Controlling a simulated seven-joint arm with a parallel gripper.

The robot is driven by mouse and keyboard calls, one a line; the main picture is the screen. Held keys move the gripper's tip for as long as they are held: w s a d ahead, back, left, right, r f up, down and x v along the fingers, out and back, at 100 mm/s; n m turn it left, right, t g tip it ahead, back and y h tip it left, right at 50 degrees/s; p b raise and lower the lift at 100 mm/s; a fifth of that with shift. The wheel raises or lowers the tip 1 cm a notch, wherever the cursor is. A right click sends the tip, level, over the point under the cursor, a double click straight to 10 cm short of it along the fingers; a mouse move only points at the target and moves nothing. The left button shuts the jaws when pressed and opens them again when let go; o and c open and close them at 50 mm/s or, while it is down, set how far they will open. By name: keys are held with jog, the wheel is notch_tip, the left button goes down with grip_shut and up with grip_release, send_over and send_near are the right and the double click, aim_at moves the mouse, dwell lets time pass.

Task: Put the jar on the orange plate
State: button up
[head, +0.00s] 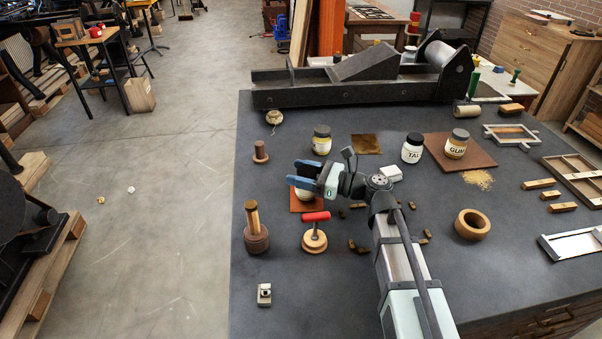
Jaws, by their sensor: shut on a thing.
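My gripper (301,173), with blue fingers, is left of the table's middle, in line with the orange plate (297,206). It is shut on a pale jar (303,195), whose lower part shows below the fingers; the fingers hide its top. The jar appears over the plate, a small flat orange square that is partly hidden. I cannot tell whether the jar touches it. Other jars stand apart: a dark-lidded jar with a yellowish band (321,141) behind the gripper, a white "TAL" jar (412,149) and a "GUM" jar (456,145) to the right.
A red-handled tool (315,235) and a wooden-handled stamp (255,232) stand in front of the plate. A dark wooden knob (261,153) is behind-left. A wooden ring (472,224) is at right. The front-left tabletop is mostly clear.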

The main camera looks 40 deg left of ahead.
jog(key=o, duration=1.2)
jog(key=shift+f, duration=0.1)
jog(key=shift+r, duration=0.2)
jog(key=v, duration=1.2)
